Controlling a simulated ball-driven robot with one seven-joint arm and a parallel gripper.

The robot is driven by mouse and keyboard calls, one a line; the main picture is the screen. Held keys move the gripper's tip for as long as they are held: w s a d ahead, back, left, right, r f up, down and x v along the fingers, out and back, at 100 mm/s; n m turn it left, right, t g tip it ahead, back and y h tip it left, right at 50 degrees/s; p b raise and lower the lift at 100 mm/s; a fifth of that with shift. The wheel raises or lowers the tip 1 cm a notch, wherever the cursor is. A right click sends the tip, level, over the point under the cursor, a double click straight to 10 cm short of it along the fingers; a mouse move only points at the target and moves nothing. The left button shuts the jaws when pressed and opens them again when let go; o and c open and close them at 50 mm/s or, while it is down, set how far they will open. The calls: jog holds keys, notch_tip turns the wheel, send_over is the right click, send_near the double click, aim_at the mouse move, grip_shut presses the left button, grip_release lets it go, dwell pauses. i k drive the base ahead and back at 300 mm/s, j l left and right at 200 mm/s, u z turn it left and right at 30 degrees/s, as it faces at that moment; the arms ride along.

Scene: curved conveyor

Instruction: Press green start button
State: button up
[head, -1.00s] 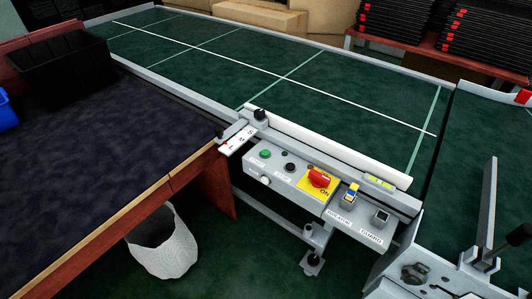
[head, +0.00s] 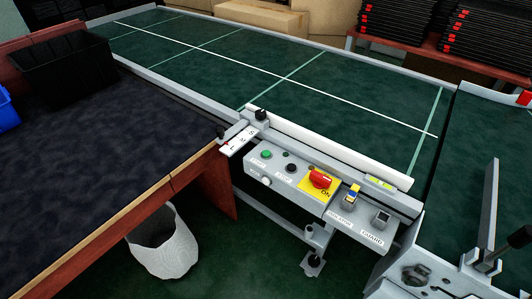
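The green start button (head: 267,154) is a small round button at the upper left of the grey control panel (head: 277,180) on the conveyor's near side. A dark stop button (head: 291,167) sits just right of it. A pale knob (head: 266,181) is below the green button. My gripper is not in view, so its state does not show. Nothing covers the green button.
The green conveyor belt (head: 300,85) runs behind the panel. A dark-topped table (head: 100,160) with a black bin (head: 65,68) is at left. A white wastebasket (head: 162,245) stands below. A white scale bracket (head: 238,140) juts out left of the button. Open floor lies in front.

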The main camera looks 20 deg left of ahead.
aim_at(265, 154)
jog(key=i+j+u, duration=0.35)
jog(key=i+u, duration=0.35)
jog(key=i, duration=0.15)
jog(key=i+u, duration=0.35)
jog(key=i, duration=0.1)
